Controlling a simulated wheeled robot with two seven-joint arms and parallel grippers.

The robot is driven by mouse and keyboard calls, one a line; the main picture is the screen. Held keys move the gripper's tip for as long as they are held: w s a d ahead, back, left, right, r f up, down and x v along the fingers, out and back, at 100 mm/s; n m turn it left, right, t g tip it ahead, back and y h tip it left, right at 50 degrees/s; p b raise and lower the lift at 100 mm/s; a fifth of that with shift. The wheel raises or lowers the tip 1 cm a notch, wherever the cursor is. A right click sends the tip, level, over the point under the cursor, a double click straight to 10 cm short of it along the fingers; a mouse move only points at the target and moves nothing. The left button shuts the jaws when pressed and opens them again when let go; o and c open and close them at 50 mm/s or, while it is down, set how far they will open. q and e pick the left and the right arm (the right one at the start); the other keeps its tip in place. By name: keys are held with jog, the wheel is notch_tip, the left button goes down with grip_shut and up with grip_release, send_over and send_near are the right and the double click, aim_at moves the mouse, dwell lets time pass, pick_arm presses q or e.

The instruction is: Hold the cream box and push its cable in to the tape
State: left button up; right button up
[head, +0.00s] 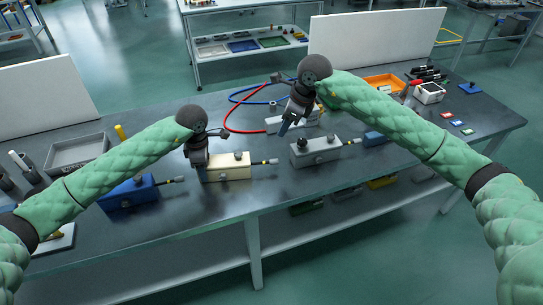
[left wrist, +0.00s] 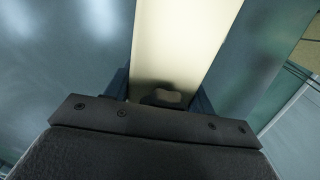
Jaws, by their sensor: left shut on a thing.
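The cream box (head: 230,166) stands on the dark bench, left of the middle. Its cable (head: 270,161) sticks out of the box's right side, with a yellow tape band (head: 254,163) close to the box. My left gripper (head: 201,173) is down at the box's left end and shut on it. In the left wrist view the cream box (left wrist: 182,45) runs between the two fingers (left wrist: 160,92). My right gripper (head: 286,128) is above the bench, right of and beyond the cream box, apart from its cable. Whether its fingers are open is too small to tell.
A blue box (head: 127,194) with a cable stands left of the cream box, and a grey box (head: 315,151) with one stands to the right. Red and blue hoses (head: 240,130) loop behind. A grey tray (head: 78,152) is at the left. The bench front is clear.

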jog(key=w, duration=0.2)
jog(key=n+g, duration=0.4)
send_near(264, 163)
jog(key=shift+y, duration=0.3)
jog(key=f, duration=0.5)
jog(key=s+f, duration=0.1)
jog(key=f, duration=0.1)
jog(key=shift+d+f, duration=0.2)
jog(key=shift+d, duration=0.2)
grip_shut()
